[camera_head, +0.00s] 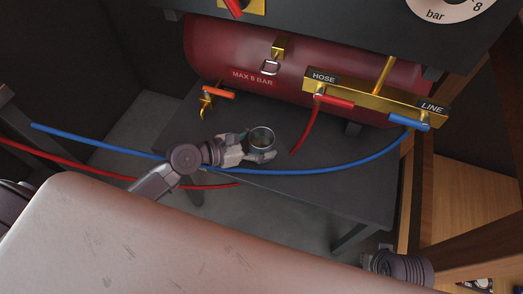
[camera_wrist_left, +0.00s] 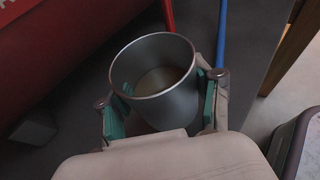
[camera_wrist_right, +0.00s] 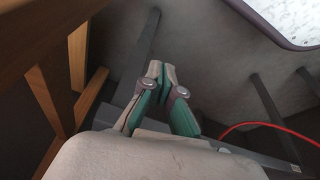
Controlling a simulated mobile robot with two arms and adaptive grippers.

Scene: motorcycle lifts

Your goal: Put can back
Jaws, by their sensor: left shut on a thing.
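The can (camera_head: 262,138) is a small open-topped grey metal cylinder. My left gripper (camera_head: 250,150) is shut around its sides, over the dark bench top below the red tank. In the left wrist view the can (camera_wrist_left: 165,105) stands between the two teal-padded fingers (camera_wrist_left: 160,105), roughly upright, its mouth towards the camera. I cannot tell whether its bottom touches the bench. My right gripper (camera_wrist_right: 162,90) is empty, its fingers drawn together at the tips. In the head view only part of my right arm shows at the lower right.
The red tank (camera_head: 215,55) lies above the dark bench (camera_head: 330,205). A brass drain valve with an orange handle (camera_head: 218,93) hangs at its left. A blue hose (camera_head: 330,169) and a red hose (camera_head: 308,130) run close by the can. Wooden posts (camera_head: 416,190) stand at right.

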